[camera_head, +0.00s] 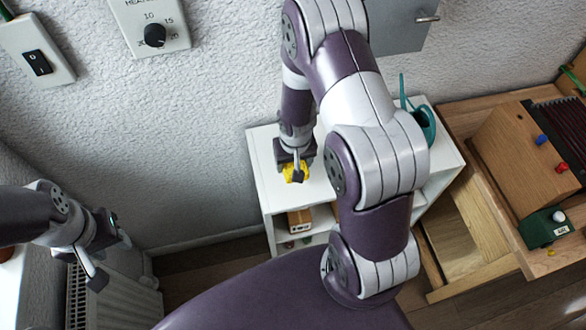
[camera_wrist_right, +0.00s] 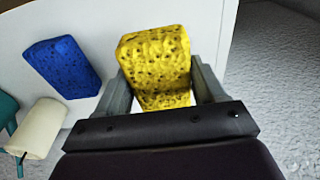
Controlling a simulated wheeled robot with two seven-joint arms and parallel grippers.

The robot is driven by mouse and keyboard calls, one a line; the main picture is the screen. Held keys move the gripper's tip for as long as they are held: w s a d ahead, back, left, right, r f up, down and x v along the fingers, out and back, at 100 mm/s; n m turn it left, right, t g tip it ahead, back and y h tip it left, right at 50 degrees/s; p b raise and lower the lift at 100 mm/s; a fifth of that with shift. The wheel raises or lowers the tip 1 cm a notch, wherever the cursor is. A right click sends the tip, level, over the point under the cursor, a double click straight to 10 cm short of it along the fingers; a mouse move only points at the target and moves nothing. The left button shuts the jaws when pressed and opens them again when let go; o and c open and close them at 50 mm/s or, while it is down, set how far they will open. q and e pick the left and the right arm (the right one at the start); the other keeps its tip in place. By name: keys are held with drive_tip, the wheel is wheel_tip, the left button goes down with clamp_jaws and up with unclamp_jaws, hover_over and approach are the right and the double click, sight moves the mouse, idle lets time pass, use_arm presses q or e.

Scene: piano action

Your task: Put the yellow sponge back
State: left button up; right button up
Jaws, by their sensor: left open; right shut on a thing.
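The yellow sponge (camera_head: 296,172) is between the fingers of my right gripper (camera_head: 298,176), over the top of the white shelf unit (camera_head: 262,150). In the right wrist view the yellow sponge (camera_wrist_right: 156,62) stands out beyond both fingers of my right gripper (camera_wrist_right: 162,84), which is shut on it. I cannot tell whether the sponge touches the shelf top. My left gripper (camera_head: 108,255) is open and empty at the lower left, near the wall and apart from the shelf.
A blue sponge (camera_wrist_right: 62,67) and a cream-coloured roll (camera_wrist_right: 38,132) lie left of the yellow sponge. A teal watering can (camera_head: 421,118) stands at the shelf's back right. A wooden bench with a wooden box (camera_head: 515,145) is at the right. A radiator (camera_head: 105,295) is below my left gripper.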

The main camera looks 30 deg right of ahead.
wheel_tip(320, 180, down, 4)
drive_tip(key=shift+a+f+b, duration=0.1)
drive_tip(key=shift+b, duration=0.7)
drive_tip(key=shift+w, duration=0.1)
drive_tip(key=shift+f, duration=0.1)
drive_tip(key=o, duration=1)
